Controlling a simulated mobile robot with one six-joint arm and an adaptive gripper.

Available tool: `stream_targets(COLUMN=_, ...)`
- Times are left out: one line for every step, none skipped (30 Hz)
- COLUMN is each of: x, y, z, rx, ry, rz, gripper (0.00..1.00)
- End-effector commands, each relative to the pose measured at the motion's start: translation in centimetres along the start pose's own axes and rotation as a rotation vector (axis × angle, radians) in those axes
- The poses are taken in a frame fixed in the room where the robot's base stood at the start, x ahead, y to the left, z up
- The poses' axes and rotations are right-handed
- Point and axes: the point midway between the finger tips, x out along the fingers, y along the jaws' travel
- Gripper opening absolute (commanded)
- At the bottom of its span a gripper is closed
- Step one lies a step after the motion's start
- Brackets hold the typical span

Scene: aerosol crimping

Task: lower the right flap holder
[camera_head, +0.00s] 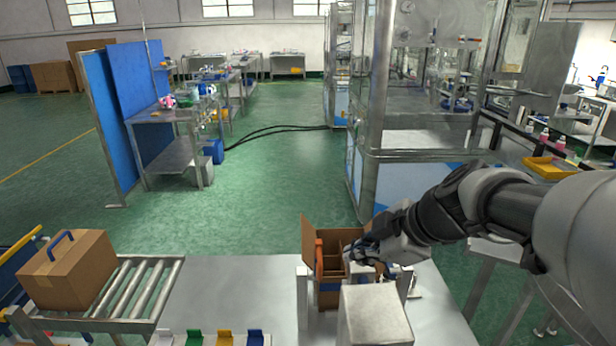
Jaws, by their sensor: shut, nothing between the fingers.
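An open cardboard box (334,240) stands on the metal table at the lower middle, its left flap (308,241) raised. An upright orange bar (319,259) stands at the box's left side; it looks like a flap holder. My gripper (362,254) is shut and empty, over the right part of the box opening. It hides much of the box's right side, so I cannot make out the right flap holder or its position. I cannot tell whether the gripper touches anything.
A pale grey block-shaped housing (375,315) stands just in front of the box. A roller conveyor (140,288) with a closed carton (68,270) is at the left. The grey table top (232,290) between is mostly clear. A glass-walled machine (420,110) stands behind my arm.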

Motion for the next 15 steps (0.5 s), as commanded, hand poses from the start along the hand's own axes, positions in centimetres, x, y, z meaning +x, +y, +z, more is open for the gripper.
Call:
stream_targets(x=0.2, y=0.2, z=0.1, rx=-0.014, ry=0.003, rz=0.003, gripper=0.0)
stream_targets(x=0.4, y=0.3, z=0.1, rx=-0.021, ry=0.005, rz=0.004, gripper=0.0)
stream_targets(x=0.6, y=0.4, z=0.1, rx=-0.025, ry=0.007, rz=0.005, gripper=0.0)
stream_targets(x=0.9, y=0.4, z=0.1, rx=-0.027, ry=0.007, rz=0.005, gripper=0.0)
stream_targets(x=1.1, y=0.4, z=0.2, rx=-0.027, ry=0.007, rz=0.005, gripper=0.0)
stream_targets(x=1.6, y=0.4, z=0.1, rx=-0.028, ry=0.007, rz=0.005, gripper=0.0)
stream_targets(x=2.1, y=0.3, z=0.1, rx=-0.028, ry=0.007, rz=0.003, gripper=0.0)
stream_targets(x=2.6, y=0.3, z=0.1, rx=-0.028, ry=0.007, rz=0.002, gripper=0.0)
stream_targets(x=3.4, y=0.3, z=0.2, rx=-0.028, ry=0.006, rz=0.001, gripper=0.0)
stream_targets(x=4.0, y=0.3, z=0.2, rx=-0.028, ry=0.007, rz=0.001, gripper=0.0)
stream_targets(x=4.7, y=0.3, z=0.2, rx=-0.028, ry=0.007, rz=0.001, gripper=0.0)
stream_targets(x=5.6, y=0.2, z=0.1, rx=-0.028, ry=0.007, rz=0.0, gripper=0.0)
stream_targets(x=6.3, y=0.2, z=0.2, rx=-0.028, ry=0.006, rz=0.001, gripper=0.0)
stream_targets(x=7.0, y=0.2, z=0.2, rx=-0.028, ry=0.006, rz=0.0, gripper=0.0)
stream_targets(x=7.8, y=0.2, z=0.1, rx=-0.027, ry=0.006, rz=0.001, gripper=0.0)
